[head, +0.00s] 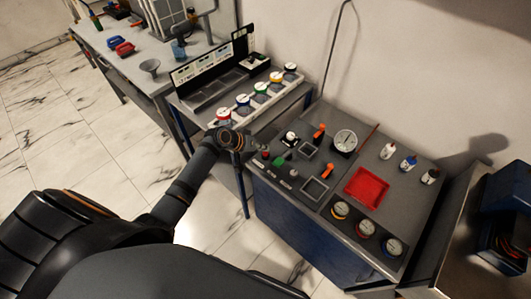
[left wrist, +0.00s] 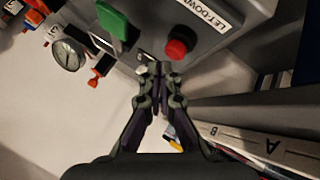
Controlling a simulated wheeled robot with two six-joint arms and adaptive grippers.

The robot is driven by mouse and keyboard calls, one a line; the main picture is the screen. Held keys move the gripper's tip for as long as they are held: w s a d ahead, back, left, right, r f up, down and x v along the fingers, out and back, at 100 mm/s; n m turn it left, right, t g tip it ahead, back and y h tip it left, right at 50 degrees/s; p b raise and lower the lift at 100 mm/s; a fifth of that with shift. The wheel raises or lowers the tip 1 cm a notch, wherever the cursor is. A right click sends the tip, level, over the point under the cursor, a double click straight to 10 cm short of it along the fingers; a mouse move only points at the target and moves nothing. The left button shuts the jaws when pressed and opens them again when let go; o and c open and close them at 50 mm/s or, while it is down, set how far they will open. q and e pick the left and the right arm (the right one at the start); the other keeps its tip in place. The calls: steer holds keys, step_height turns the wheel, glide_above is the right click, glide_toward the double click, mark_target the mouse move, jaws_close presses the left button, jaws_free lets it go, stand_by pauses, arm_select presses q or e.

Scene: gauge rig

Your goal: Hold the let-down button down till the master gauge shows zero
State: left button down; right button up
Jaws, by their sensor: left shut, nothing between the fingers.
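The red let-down button (left wrist: 178,45) sits beside a white LET-DOWN label (left wrist: 210,10) on the grey rig top in the left wrist view. In the head view the button (head: 265,154) is a small red spot at the rig's left edge. My left gripper (left wrist: 158,70) is shut and empty, its tips close beside the button; whether they touch it I cannot tell. The gripper (head: 256,146) also shows in the head view. The large white-faced master gauge (head: 345,140) stands at the back of the rig top; its reading is too small to make out. My right gripper is out of view.
A green control (head: 279,161) is close to the button, with orange levers (head: 327,171) to its right. A red tray (head: 367,186), small bottles (head: 408,163) and three smaller gauges (head: 366,228) occupy the right side. A bench with coloured gauges (head: 243,99) stands behind.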

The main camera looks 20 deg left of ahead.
mark_target(264, 153)
arm_select(q)
steer(key=shift+f, duration=0.25)
steer(key=shift+f+b, duration=0.45)
steer(key=shift+f, duration=0.15)
stand_by(1.5)
stand_by(2.0)
steer(key=shift+r+p, duration=0.95)
steer(key=shift+r, duration=0.05)
steer(key=shift+r, duration=0.1)
step_height(264, 153, up, 5)
steer(key=p, duration=0.5)
